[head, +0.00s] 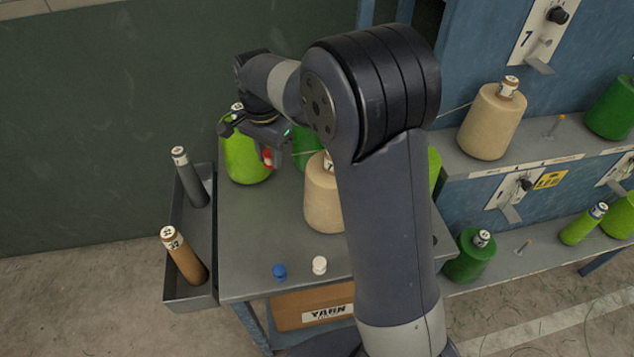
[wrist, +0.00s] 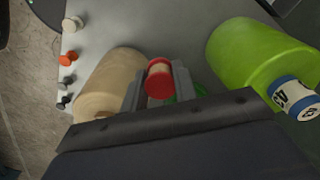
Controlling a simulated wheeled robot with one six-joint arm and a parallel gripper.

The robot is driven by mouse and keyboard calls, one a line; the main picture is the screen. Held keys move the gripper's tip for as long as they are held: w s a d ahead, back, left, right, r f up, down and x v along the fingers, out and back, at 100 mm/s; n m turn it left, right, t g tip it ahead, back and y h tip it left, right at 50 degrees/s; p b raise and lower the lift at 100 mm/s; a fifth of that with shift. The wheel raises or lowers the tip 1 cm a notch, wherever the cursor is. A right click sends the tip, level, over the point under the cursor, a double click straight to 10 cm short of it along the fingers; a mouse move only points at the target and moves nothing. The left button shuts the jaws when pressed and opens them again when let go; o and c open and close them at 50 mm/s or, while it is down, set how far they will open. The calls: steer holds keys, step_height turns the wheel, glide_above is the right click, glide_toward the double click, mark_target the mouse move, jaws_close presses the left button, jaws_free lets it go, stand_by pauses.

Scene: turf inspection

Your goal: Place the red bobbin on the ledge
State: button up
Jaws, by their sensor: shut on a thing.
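The red bobbin (wrist: 158,82) sits between the two fingers of my gripper (wrist: 158,85) in the wrist view. It has a red end and a paler band. In the head view the red bobbin (head: 267,157) shows under my gripper (head: 262,152), which is shut on it above the grey cart top (head: 260,235), near the lime yarn cone (head: 243,158). No part is labelled as the ledge; two grey shelves, an upper one (head: 540,150) and a lower one (head: 515,262), run along the blue frame at the right.
A beige cone (head: 323,205) stands on the cart, partly behind my arm. A blue bobbin (head: 279,271) and a white bobbin (head: 319,264) stand near its front edge. A side tray (head: 190,293) holds grey and brown tubes. Cones occupy parts of both shelves.

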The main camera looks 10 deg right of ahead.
steer(key=b, duration=0.1)
glide_above(291, 193)
steer(key=f, duration=0.1)
step_height(291, 193, down, 18)
steer(key=shift+s+r+p, duration=0.1)
steer(key=shift+p, duration=0.45)
steer(key=shift+f, duration=0.3)
steer(key=o, duration=0.9)
steer(key=shift+r, duration=0.1)
steer(key=shift+o, duration=0.2)
steer(key=shift+r, duration=0.15)
